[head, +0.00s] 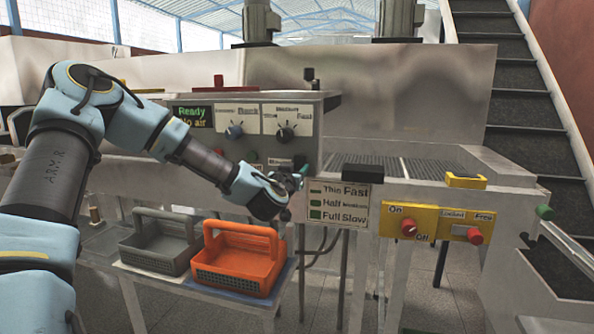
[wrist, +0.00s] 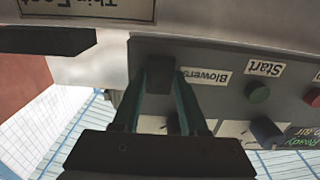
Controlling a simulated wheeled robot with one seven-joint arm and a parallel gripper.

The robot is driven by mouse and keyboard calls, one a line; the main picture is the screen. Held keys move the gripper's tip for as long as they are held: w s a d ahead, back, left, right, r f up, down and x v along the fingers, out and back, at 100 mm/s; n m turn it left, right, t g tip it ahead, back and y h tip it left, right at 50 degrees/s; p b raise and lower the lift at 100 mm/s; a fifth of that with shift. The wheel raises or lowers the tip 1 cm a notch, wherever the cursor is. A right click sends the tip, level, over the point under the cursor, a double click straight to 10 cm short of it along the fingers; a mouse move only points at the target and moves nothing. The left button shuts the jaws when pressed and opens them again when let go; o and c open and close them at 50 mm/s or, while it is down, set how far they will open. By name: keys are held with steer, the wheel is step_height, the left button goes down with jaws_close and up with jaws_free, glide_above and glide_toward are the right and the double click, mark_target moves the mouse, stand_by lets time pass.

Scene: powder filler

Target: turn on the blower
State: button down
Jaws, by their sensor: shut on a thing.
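The blower switch (wrist: 161,68) is a dark knob beside the "Blowers" label (wrist: 207,77) on the grey control panel (wrist: 225,58), seen upside down in the wrist view. My gripper (wrist: 163,84) has its two dark green fingers on either side of the switch and is shut on it. The screen (head: 192,117) shows "Ready" and a line that reads like "No air". Which way the switch is turned is hard to tell.
A green button (wrist: 258,92) labelled "Start" and a red button (wrist: 313,97) are near the switch. An orange basket (head: 238,262) and a grey basket (head: 160,244) stand below my arm.

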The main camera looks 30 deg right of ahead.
steer(key=shift+f+b, duration=0.4)
steer(key=shift+b, duration=0.75)
steer(key=b, duration=0.4)
steer(key=shift+f+t+h, duration=0.2)
steer(key=shift+t+h, duration=0.2)
steer(key=shift+b, duration=0.65)
steer(key=t+h+b, duration=0.1)
steer(key=b, duration=0.4)
steer(key=shift+w+f, duration=0.1)
steer(key=shift+f, duration=0.05)
steer(key=shift+t+h+b, duration=0.3)
steer(key=shift+b, duration=0.45)
steer(key=shift+r, duration=0.3)
steer(key=shift+c, duration=2.2)
jaws_free()
